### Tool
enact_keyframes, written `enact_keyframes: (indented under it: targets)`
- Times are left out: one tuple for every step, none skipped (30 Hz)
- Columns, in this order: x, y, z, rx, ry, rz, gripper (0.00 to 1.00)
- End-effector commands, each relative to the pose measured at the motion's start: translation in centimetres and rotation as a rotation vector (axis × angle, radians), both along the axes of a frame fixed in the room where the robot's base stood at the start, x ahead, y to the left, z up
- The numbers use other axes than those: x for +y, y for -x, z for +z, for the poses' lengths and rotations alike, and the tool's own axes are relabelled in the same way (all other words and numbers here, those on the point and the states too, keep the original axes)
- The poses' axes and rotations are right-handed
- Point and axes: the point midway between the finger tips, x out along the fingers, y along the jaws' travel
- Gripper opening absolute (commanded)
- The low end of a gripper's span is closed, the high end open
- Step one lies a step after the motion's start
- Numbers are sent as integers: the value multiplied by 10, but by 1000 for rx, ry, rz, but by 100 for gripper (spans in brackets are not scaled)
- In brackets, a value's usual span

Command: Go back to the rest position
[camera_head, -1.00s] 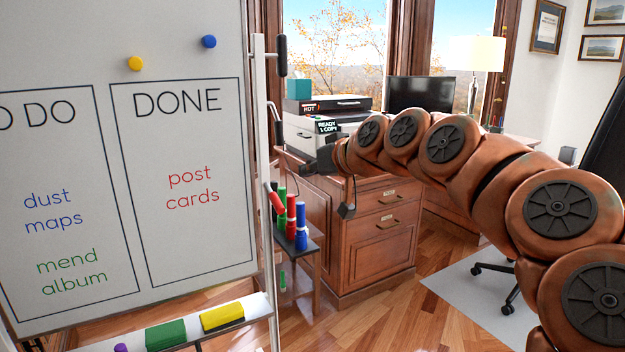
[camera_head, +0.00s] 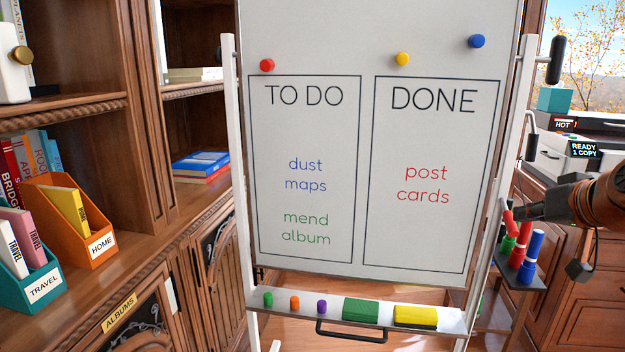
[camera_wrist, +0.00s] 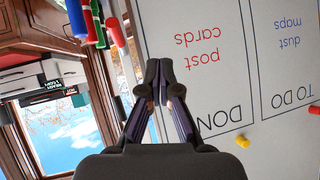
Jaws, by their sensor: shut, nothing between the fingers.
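My gripper (camera_head: 530,211) is at the right side of the head view, just right of the whiteboard's frame and near the marker stand. In the wrist view my gripper (camera_wrist: 160,85) has its fingertips together with nothing between them. The whiteboard (camera_head: 312,245) fills the middle of the head view. "Dust maps" and "mend album" stand under TO DO, and "post cards" stands under DONE. In the wrist view the whiteboard (camera_wrist: 225,80) appears upside down behind the fingers.
Red, green and blue markers (camera_head: 530,258) stand on a small stand right of the board. The board's tray (camera_head: 285,318) holds several small items. A bookcase (camera_head: 130,180) is at left. A printer (camera_head: 562,155) stands behind my arm.

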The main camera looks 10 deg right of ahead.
Motion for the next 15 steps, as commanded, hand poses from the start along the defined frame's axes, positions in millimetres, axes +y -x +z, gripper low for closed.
enact_keyframes:
  targets:
    - [28,-5,-16,53,-5,48,0]
    - [44,-7,-26,87,-8,72,0]
    - [64,-7,-39,136,-14,104,0]
    - [80,-6,-51,174,-17,129,0]
    - [95,-4,-62,214,-19,151,0]
    - [115,-1,-76,264,-23,179,0]
    - [128,3,-87,302,-23,198,0]
    - [142,8,-99,345,-23,216,0]
    - [160,17,-115,405,-26,243,0]
    - [172,25,-127,450,-25,257,0]
    - [184,32,-138,493,-24,271,0]
    - [198,44,-154,553,-20,288,0]
    - [208,55,-166,601,-20,299,0]
    - [218,66,-178,652,-17,309,0]
    - [228,81,-192,714,-12,317,0]
